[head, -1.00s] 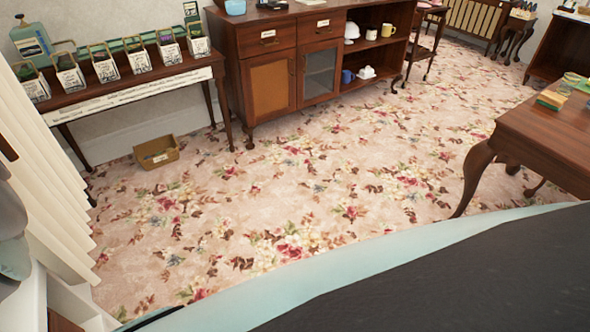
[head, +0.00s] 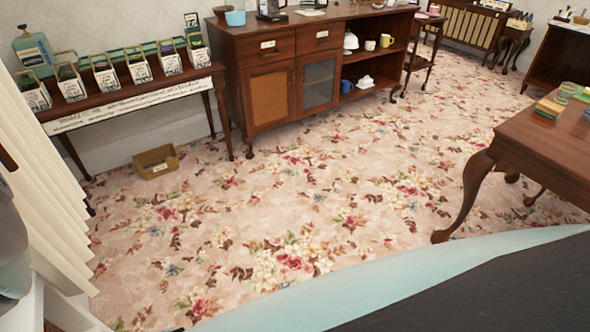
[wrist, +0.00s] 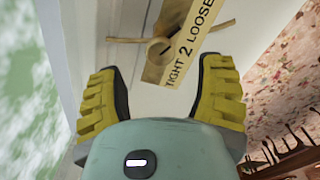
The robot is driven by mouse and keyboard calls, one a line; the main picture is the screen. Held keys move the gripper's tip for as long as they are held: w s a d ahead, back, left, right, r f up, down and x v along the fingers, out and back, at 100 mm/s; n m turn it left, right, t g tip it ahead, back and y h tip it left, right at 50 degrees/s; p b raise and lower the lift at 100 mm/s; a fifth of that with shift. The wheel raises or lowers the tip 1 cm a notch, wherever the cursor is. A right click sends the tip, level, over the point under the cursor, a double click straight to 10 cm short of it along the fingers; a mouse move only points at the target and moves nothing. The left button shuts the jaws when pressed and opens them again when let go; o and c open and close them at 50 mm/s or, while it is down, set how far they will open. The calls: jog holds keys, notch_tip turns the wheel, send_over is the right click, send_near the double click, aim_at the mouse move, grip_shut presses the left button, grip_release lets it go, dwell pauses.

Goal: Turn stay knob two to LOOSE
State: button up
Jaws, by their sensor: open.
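In the wrist view, a small round knob (wrist: 158,50) sits on a white panel, with a thin brass-coloured bar running across beside it. A tan label plate (wrist: 178,62) partly beside it reads TIGHT, 2, LOOSE, with LOOSE toward the upper right. A dark mark shows on the knob's face, but I cannot tell exactly which word it points to. My gripper (wrist: 163,68) is open and empty. Its two yellow ridged fingers are spread below the knob in the picture, apart from it. The knob is not seen in the head view.
In the head view, a side table (head: 130,101) with several labelled bins stands at left, a cardboard box (head: 156,161) on the floor beside it. A wooden cabinet (head: 270,94) stands at the back and a table (head: 545,140) at right. The flowered carpet between is clear.

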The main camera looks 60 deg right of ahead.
notch_tip(320, 180, up, 7)
dwell(0.3)
dwell(0.5)
